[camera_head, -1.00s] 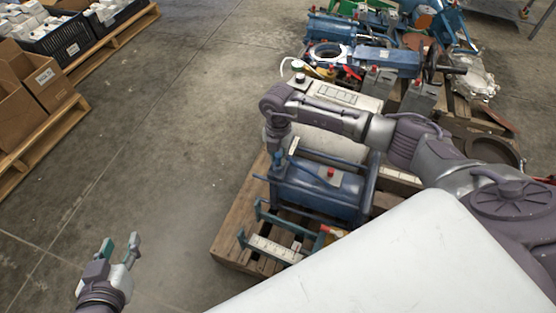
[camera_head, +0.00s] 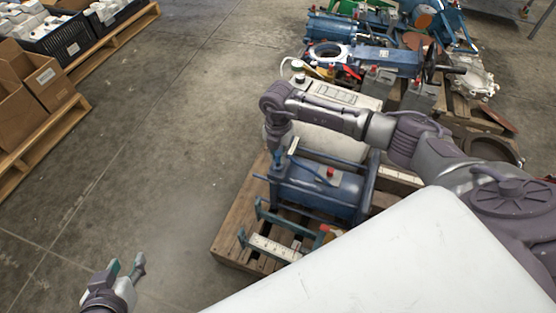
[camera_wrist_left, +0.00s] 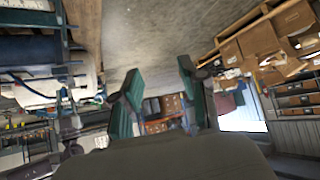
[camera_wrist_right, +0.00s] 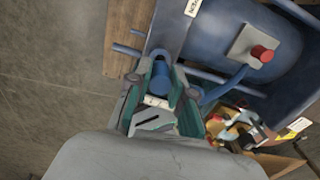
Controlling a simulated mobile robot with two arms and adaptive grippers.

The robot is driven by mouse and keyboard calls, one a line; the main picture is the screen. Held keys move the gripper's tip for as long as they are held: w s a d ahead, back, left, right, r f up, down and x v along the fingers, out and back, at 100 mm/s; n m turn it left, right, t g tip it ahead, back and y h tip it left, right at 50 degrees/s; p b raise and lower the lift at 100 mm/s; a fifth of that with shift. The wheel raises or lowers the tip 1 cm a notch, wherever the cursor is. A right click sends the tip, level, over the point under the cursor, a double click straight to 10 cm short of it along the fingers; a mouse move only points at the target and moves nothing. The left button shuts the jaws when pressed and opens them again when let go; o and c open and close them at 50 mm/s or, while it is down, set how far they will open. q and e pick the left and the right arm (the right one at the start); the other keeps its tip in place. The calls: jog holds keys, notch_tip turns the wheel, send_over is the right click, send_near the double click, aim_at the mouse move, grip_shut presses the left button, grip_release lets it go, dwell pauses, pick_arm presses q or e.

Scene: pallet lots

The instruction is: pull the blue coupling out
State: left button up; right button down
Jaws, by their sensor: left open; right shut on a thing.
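The blue coupling (camera_wrist_right: 160,77) is a short blue cylinder between the green-padded fingers of my right gripper (camera_wrist_right: 158,90) in the right wrist view. A blue hose (camera_wrist_right: 224,86) runs from beside it towards the blue motor-like unit (camera_wrist_right: 262,60). In the head view my right gripper (camera_head: 278,158) points down at the left end of that blue unit (camera_head: 318,186), and the coupling is mostly hidden there. I cannot tell whether the coupling is seated or free. My left gripper (camera_head: 127,269) is open and empty over bare floor, apart from the pallet; its fingers also show in the left wrist view (camera_wrist_left: 155,92).
More machine parts crowd the back right. Cartons (camera_head: 45,82) stand on a pallet at the left. The floor between is clear.

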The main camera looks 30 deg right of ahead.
aim_at(278, 152)
jog(key=shift+r+p, duration=0.35)
jog(key=shift+r, duration=0.05)
jog(key=shift+r+p, duration=0.35)
jog(key=shift+r, duration=0.1)
pick_arm(q)
jog(key=s+a+f+g+y+p, duration=0.1)
jog(key=s+a+f+g, duration=0.2)
jog(key=s, duration=0.7)
jog(key=shift+g, duration=1.4)
pick_arm(e)
jog(key=shift+r, duration=0.8)
pick_arm(q)
jog(key=shift+a+f, duration=0.1)
